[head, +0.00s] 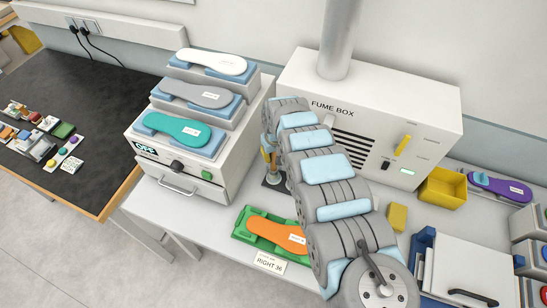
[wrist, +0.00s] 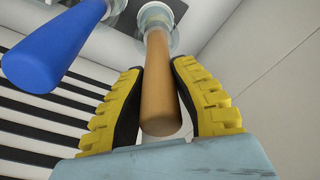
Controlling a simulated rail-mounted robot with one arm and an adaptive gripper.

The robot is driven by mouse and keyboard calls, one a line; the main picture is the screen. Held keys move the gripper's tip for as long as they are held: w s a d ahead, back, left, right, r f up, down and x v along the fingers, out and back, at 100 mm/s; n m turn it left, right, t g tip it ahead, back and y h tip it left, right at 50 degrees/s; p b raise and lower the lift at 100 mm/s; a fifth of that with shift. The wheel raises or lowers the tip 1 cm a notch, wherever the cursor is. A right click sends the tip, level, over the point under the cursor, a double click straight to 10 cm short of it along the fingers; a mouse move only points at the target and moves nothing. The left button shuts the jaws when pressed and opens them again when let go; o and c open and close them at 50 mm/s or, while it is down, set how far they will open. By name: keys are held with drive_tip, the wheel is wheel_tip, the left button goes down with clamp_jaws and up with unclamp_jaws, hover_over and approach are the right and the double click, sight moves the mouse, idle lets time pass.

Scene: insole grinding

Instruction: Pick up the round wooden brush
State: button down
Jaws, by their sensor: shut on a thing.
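The round wooden brush (wrist: 158,105) shows in the wrist view as a tan cylindrical handle with a pale, partly clear part at its far end. My gripper (wrist: 159,72) has its yellow, black-padded fingers on both sides of the handle and is shut on it. A blue-handled tool (wrist: 45,50) stands close on the left, outside the fingers. In the head view my arm hides most of the gripper area. A dark-based stand (head: 273,181) partly shows beside the arm, and whether the brush still touches it cannot be told.
The fume box (head: 430,115) stands behind my arm. An insole machine (head: 190,180) with several insoles is at left. A green tray (head: 246,231) with an orange insole lies in front. A yellow bin (head: 441,188) and yellow block (head: 397,216) are at right.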

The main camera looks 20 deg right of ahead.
drive_tip(key=shift+r+b, duration=0.45)
drive_tip(key=shift+r, duration=4.1)
drive_tip(key=c, duration=1.7)
unclamp_jaws()
clamp_jaws()
